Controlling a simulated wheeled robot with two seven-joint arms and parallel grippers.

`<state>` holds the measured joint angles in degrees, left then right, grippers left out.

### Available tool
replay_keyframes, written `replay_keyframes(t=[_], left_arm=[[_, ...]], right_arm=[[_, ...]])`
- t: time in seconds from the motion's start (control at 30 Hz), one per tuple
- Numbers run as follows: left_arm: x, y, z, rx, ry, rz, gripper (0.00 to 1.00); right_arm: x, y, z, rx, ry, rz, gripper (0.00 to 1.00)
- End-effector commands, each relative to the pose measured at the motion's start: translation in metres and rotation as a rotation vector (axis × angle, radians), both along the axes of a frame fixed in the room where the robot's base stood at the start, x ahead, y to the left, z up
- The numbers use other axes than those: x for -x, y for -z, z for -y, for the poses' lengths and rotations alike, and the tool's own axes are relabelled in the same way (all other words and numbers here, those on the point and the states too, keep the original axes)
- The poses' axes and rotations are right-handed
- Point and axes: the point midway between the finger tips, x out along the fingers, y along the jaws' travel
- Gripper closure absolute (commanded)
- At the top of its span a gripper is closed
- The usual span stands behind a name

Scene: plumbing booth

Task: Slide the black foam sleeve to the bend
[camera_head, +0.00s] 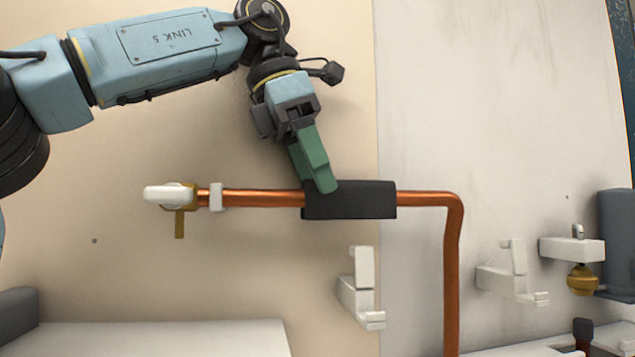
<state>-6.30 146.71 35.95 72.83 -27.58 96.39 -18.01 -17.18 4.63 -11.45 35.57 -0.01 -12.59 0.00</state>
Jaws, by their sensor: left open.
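The black foam sleeve (355,200) sits around the horizontal run of the copper pipe (255,197). Bare copper shows on both sides of the sleeve. The bend (456,203) is to the right, where the pipe turns downward, with a short bare stretch between it and the sleeve. My left gripper (326,187) has green fingers and comes down from above. Its fingertips are at the upper left part of the sleeve, overlapping it in the picture. The jaws are open; I cannot tell whether they touch the sleeve. My right gripper is not in view.
A brass valve (179,197) with a white handle and a white clip (217,197) are at the pipe's left end. A white bracket (361,290) is below the sleeve, and another (513,278) is right of the vertical pipe. A white ledge (150,338) lies bottom left.

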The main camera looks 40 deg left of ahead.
Motion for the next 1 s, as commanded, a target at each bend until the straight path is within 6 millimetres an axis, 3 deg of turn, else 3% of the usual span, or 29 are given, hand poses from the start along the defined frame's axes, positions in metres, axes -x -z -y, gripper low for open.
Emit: replay_keyframes(t=[0.2, 0.53, 0.9, 1.0], left_arm=[[-0.005, 0.016, 0.004, 0.000, 0.000, 0.000, 0.31], [-0.005, 0.018, 0.004, 0.000, 0.000, 0.000, 0.32], [-0.005, 0.018, 0.004, 0.000, 0.000, 0.000, 0.81], [-0.006, 0.018, 0.005, 0.000, 0.000, 0.000, 0.82]], right_arm=[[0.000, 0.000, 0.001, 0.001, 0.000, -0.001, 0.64], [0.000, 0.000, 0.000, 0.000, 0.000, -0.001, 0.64], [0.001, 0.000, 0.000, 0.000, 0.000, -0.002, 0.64], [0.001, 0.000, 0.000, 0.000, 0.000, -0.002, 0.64]])
